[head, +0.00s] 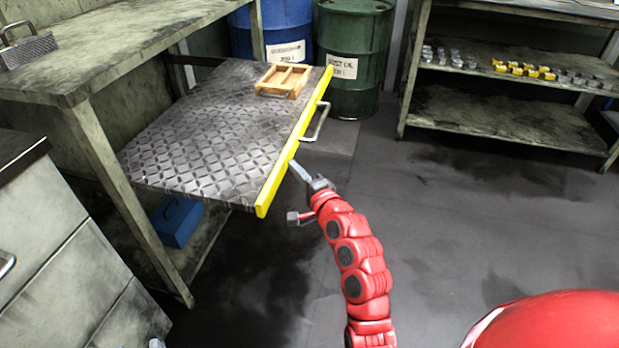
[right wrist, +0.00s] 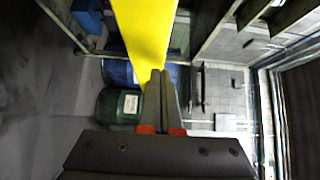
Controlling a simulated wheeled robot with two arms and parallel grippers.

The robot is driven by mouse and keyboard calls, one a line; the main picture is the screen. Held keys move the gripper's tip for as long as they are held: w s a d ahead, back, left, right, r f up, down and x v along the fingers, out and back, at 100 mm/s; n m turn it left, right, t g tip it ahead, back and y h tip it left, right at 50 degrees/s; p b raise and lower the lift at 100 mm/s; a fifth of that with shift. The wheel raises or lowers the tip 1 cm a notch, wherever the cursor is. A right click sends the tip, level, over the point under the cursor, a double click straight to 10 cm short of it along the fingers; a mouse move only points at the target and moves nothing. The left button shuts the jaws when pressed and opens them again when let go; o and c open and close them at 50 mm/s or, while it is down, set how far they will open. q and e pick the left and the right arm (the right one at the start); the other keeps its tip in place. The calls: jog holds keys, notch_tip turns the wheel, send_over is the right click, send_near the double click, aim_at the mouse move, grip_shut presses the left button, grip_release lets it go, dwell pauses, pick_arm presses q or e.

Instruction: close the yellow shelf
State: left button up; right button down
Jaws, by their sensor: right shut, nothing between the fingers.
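The yellow shelf is a diamond-plate metal tray (head: 200,125) with a yellow front edge (head: 297,138) and a metal bar handle (head: 317,121). It sticks out from under the workbench at the left. My right gripper (head: 297,168) is at the outer side of the yellow edge, nearer than the handle. Its fingers are shut and empty. In the right wrist view, the shut fingers (right wrist: 159,82) overlap the yellow edge (right wrist: 145,28); whether they touch it I cannot tell. My left gripper is not in view.
A small wooden crate (head: 283,81) sits on the shelf's far end. A blue drum (head: 284,28) and a green drum (head: 352,55) stand behind. A blue toolbox (head: 177,221) lies beneath the shelf. A rack (head: 505,87) with small parts is back right. The floor between is clear.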

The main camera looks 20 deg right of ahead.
jog(key=shift+w+a, duration=0.2)
jog(key=shift+a, duration=0.1)
